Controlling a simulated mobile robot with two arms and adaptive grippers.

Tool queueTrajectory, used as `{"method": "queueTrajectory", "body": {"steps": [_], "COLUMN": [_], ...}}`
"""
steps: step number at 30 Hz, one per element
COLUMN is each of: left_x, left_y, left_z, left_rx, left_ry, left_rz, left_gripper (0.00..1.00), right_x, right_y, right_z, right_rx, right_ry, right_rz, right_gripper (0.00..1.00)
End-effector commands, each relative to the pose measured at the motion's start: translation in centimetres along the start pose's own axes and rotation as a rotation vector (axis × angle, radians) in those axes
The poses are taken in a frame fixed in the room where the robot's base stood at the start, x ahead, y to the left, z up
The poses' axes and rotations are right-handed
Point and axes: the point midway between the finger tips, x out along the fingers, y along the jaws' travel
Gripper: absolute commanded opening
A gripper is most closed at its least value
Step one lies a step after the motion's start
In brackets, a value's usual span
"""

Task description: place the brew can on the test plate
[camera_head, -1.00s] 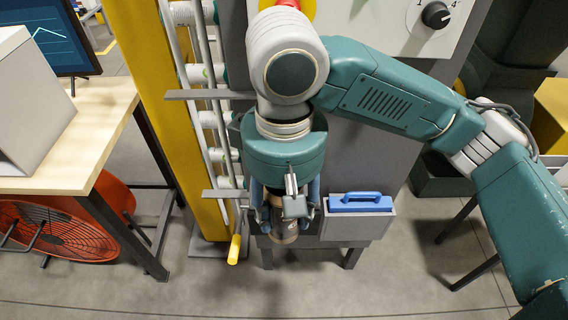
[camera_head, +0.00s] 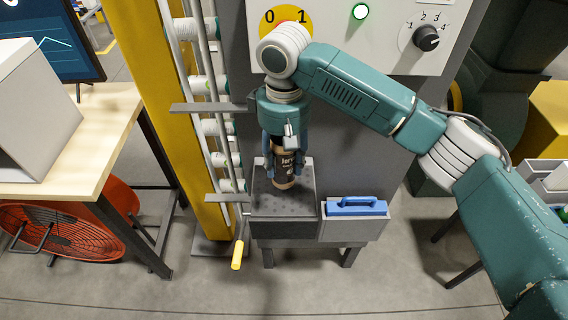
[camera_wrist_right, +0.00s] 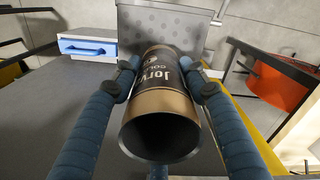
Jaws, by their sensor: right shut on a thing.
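The brew can (camera_head: 284,170) is dark with copper-coloured bands and pale lettering. My right gripper (camera_head: 285,162) is shut on it, one finger on each side, and holds it upright. In the right wrist view the can (camera_wrist_right: 168,98) shows its open near end between the blue fingers. The test plate (camera_head: 264,208) is a dark grey square with small holes, in front of the grey machine. The can's lower end is over the plate's back middle part; whether it touches cannot be told. The plate also shows beyond the can in the right wrist view (camera_wrist_right: 137,20). My left gripper is out of view.
A grey box with a blue-handled block (camera_head: 357,206) sits right of the plate. The control panel (camera_head: 390,40) is above, with a lit green lamp.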

Motion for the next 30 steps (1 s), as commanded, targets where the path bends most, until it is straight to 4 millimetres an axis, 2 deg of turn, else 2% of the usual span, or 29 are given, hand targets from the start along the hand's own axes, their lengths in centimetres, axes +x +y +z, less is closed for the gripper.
{"method": "queueTrajectory", "body": {"steps": [5, 7, 19, 20, 22, 30], "left_x": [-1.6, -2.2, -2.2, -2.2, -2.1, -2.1], "left_y": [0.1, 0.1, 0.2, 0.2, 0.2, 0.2], "left_z": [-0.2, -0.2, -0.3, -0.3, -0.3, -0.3], "left_rx": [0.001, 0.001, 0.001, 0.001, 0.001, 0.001], "left_ry": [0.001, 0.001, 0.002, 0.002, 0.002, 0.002], "left_rz": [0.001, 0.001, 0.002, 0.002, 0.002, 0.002], "left_gripper": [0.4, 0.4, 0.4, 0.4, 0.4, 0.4], "right_x": [2.6, 2.7, 3.6, 3.6, 3.6, 3.5], "right_y": [0.0, 0.2, 0.2, 0.2, 0.2, 0.2], "right_z": [0.1, -0.1, -0.2, -0.2, -0.2, -0.2], "right_rx": [0.001, 0.001, 0.0, -0.001, 0.0, 0.0], "right_ry": [-0.003, -0.001, -0.001, 0.0, 0.0, 0.0], "right_rz": [0.0, 0.0, -0.001, 0.0, 0.0, 0.0], "right_gripper": [0.33, 0.33, 0.33, 0.48, 0.61, 0.62]}}
